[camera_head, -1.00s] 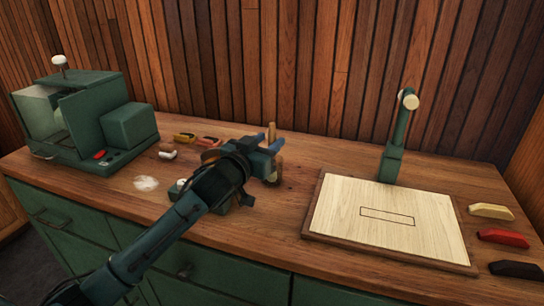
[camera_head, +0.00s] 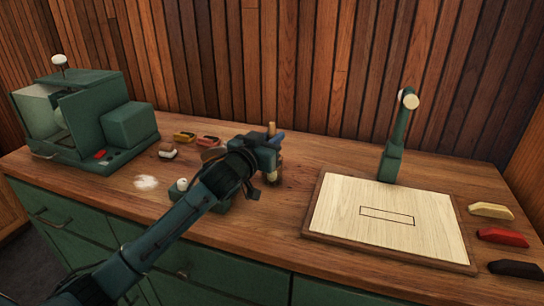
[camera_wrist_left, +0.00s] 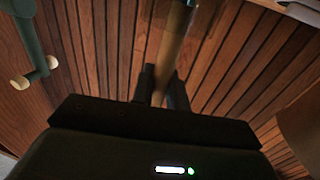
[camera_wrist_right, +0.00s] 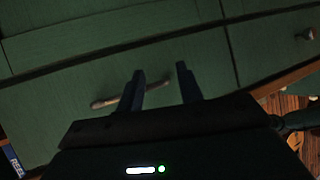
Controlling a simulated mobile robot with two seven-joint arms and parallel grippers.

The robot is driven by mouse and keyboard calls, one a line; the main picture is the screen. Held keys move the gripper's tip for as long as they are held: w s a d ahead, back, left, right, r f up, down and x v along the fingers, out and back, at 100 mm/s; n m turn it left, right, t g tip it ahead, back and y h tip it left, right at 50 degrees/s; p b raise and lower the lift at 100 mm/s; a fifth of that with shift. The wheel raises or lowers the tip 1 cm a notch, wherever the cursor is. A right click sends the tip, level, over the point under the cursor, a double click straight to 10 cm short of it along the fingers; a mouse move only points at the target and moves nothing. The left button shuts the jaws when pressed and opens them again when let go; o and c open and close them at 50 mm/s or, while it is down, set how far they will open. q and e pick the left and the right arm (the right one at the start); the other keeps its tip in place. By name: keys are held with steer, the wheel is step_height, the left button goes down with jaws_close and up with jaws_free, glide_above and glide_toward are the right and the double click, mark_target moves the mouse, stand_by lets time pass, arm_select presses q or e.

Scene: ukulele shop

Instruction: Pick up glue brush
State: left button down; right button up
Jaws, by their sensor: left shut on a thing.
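The glue brush (camera_head: 271,129) shows as a tan wooden handle, upright, its top rising beside my left gripper's fingers. The handle also shows in the left wrist view (camera_wrist_left: 174,48), running between the fingers. My left gripper (camera_head: 276,146) is shut on this handle, above the workbench behind its middle. My gripper and wrist hide much of the brush, and I cannot make out its bristles. My right gripper (camera_wrist_right: 160,82) is open and empty in front of the green drawer fronts, outside the head view.
A framed pale board (camera_head: 350,200) with a drawn rectangle lies right of my left arm. A green post (camera_head: 394,160) stands behind it. Yellow, red and black pieces (camera_head: 503,237) lie at the right. A green machine (camera_head: 130,125) stands at the left. A small green block with a white knob (camera_head: 182,185) sits under my arm.

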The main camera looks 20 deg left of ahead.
arm_select(q)
step_height(320, 180, up, 10)
steer(key=shift+p, duration=0.35)
stand_by(2.0)
